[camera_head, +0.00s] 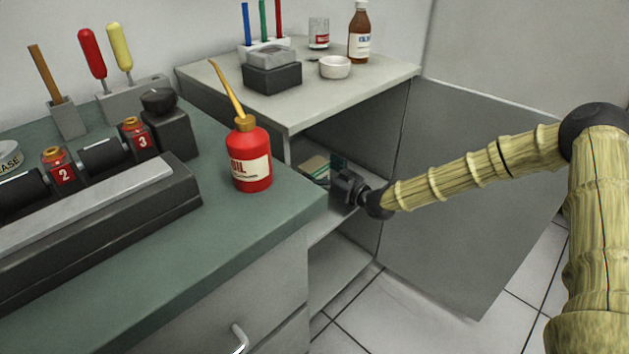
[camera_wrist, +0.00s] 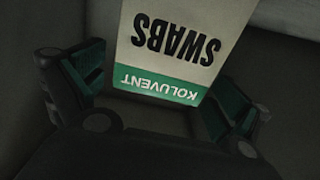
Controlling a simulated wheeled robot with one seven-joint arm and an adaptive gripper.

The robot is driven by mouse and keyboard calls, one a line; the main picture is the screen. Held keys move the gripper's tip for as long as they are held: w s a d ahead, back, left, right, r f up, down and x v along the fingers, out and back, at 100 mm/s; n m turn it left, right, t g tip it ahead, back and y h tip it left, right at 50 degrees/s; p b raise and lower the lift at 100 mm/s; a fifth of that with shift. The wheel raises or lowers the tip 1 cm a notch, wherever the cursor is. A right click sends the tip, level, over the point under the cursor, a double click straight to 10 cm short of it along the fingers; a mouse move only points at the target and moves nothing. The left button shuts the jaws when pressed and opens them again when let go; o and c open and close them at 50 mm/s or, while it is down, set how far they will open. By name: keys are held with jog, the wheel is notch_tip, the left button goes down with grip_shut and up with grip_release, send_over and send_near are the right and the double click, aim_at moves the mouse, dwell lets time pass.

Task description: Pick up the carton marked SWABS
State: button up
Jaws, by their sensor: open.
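The carton marked SWABS (camera_wrist: 172,45) fills the upper middle of the wrist view. It is cream with a green band reading KOLUVENT, and its lettering appears upside down. My gripper (camera_wrist: 150,92) is open, with one green-padded finger left of the carton and the other to its right.
The cabinet top (camera_head: 300,115) overhangs my gripper and carries a bottle (camera_head: 360,35), a white bowl (camera_head: 335,67) and a dark box (camera_head: 272,75). The open grey door (camera_head: 470,190) stands right of the opening. A red oil can (camera_head: 250,155) is on the green bench near its edge.

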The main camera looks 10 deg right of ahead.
jog(key=shift+x, duration=1.15)
jog(key=shift+c, duration=0.4)
jog(key=c, duration=1)
jog(key=shift+r, duration=0.1)
